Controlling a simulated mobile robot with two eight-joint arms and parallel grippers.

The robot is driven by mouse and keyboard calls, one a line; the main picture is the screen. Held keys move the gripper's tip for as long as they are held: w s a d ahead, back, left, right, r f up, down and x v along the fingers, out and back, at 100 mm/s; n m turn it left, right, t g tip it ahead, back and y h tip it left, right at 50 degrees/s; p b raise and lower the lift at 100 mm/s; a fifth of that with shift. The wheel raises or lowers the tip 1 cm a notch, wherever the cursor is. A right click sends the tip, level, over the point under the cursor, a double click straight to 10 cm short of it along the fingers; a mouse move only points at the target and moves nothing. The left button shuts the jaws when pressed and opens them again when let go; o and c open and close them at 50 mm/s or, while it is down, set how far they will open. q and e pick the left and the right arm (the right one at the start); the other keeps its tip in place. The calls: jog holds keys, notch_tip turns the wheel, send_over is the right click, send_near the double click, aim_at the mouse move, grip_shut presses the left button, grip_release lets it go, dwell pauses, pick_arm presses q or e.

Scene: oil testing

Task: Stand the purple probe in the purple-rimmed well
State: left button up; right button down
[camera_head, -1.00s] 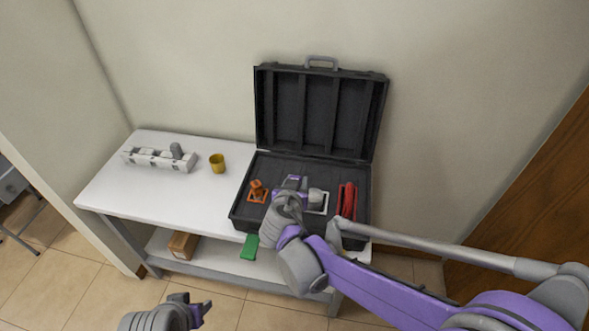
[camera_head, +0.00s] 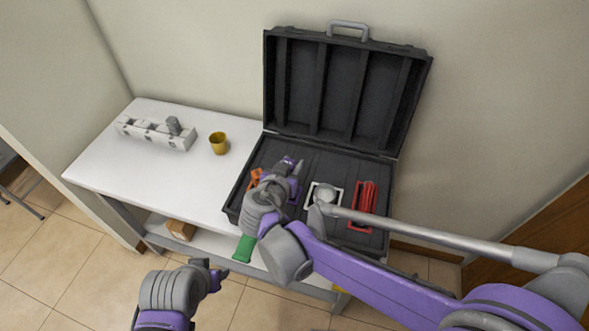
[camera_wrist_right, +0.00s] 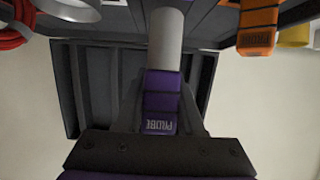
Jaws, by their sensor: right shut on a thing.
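My right gripper (camera_head: 288,168) is shut on the purple probe and holds it over the left part of the open black case. In the right wrist view the purple probe (camera_wrist_right: 161,103) sits between the fingers, with a lettered label and a grey cylindrical end pointing away from the gripper. A purple rim (camera_head: 294,190), apparently of the purple-rimmed well, shows partly behind the gripper; the arm hides the rest. Whether the probe touches the well I cannot tell. My left gripper (camera_head: 214,272) is empty in front of the table, its fingers apart.
The black case (camera_head: 312,150) has its lid up at the back. Inside are an orange item (camera_head: 255,178), a white-framed item (camera_head: 323,197) and a red item (camera_head: 367,203). A white rack (camera_head: 155,133) and yellow cup (camera_head: 219,143) stand left on the table; bare tabletop lies between.

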jog(key=shift+w+f+b, duration=0.3)
jog(key=shift+f, duration=0.5)
jog(key=shift+s+f+b, duration=0.1)
jog(key=shift+f+b, duration=0.45)
notch_tip(320, 180, down, 4)
jog(key=b, duration=0.3)
dwell(0.5)
jog(key=shift+f, duration=0.55)
dwell(0.3)
jog(key=c, duration=0.8)
grip_release()
